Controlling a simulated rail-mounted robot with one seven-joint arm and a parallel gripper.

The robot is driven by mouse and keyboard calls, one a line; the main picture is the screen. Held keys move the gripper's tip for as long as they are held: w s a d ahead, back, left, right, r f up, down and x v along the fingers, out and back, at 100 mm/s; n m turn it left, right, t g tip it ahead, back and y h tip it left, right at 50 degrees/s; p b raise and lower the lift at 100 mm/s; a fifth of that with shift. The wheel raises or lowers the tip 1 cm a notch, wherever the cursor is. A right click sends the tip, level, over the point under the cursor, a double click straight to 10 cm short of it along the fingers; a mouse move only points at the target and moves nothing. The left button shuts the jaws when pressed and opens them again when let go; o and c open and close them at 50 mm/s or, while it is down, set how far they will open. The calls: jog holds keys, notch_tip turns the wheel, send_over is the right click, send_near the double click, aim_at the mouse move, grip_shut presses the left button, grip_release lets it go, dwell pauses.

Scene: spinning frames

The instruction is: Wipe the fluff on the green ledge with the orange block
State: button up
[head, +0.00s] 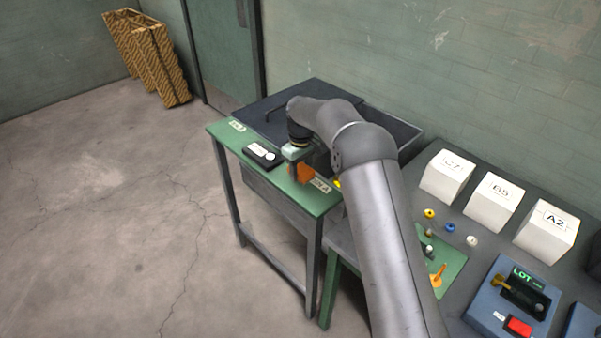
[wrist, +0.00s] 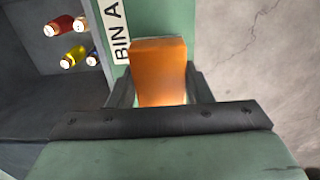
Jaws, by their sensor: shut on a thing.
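The orange block (head: 302,173) is held in my gripper (head: 296,167) over the right part of the green ledge (head: 228,141), close to the BIN A label. In the wrist view the orange block (wrist: 159,72) sits between the two fingers of my gripper (wrist: 160,88), with the green ledge (wrist: 176,18) behind it. I cannot tell whether the block touches the ledge. No fluff can be made out in either view; the block and my arm hide part of the ledge.
A black device (head: 262,155) lies on the ledge left of the gripper. Behind the ledge is a dark bin (head: 262,117); the wrist view shows several spools, one yellow (wrist: 74,56), inside. White boxes (head: 447,176) and a blue LOT machine (head: 512,298) stand at right.

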jog(key=shift+r+p, duration=0.65)
jog(key=shift+r, duration=0.85)
